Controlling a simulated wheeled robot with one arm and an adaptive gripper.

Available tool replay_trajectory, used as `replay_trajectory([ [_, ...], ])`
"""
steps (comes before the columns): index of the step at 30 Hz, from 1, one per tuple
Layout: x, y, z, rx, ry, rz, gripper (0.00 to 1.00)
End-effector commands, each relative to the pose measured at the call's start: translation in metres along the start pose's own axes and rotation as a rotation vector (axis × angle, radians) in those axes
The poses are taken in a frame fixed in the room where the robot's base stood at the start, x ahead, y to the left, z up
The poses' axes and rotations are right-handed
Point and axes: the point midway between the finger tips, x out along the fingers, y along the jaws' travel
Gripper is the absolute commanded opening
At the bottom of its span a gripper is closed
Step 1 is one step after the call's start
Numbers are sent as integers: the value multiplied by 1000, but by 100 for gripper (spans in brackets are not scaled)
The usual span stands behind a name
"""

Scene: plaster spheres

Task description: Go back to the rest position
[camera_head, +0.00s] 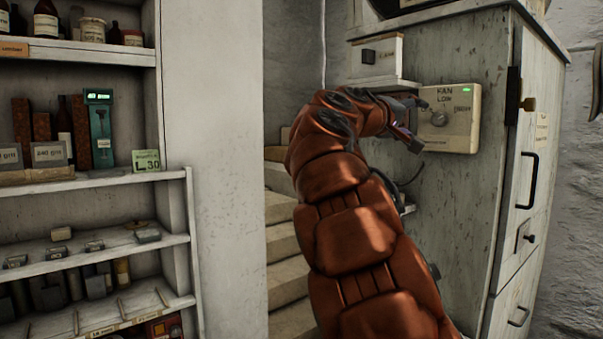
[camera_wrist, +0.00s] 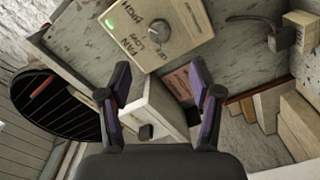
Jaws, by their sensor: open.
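My gripper (camera_head: 407,122) is at the end of my orange-sleeved arm, at the left side of a fan control box on a grey cabinet. The fan box (camera_head: 459,118) is cream, with a round knob, a green light and "FAN LOW" lettering. In the wrist view my gripper (camera_wrist: 160,92) has its two fingers spread apart with nothing held between them. The fan box (camera_wrist: 150,35) lies just beyond the fingertips there, with its knob (camera_wrist: 158,31) in plain sight. The fingers look apart from the knob.
A small switch box (camera_head: 376,56) sits on a ledge above my gripper. The grey cabinet (camera_head: 480,60) has black handles on its right face. Stone steps (camera_head: 285,240) lie behind my arm. A shelf unit (camera_head: 100,185) with bottles and small goods stands on the left.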

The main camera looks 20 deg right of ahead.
Motion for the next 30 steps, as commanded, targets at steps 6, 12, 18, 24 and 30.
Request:
replay_trajectory([
  [6, 0, 0, 0, 0, 0, 0, 64],
  [12, -1, -5, 5, -1, -10, -18, 64],
  [18, -3, -29, 29, -5, -55, -102, 64],
  [24, -11, -66, 64, -12, -119, -222, 64],
  [30, -37, -125, 122, -22, -220, -414, 64],
])
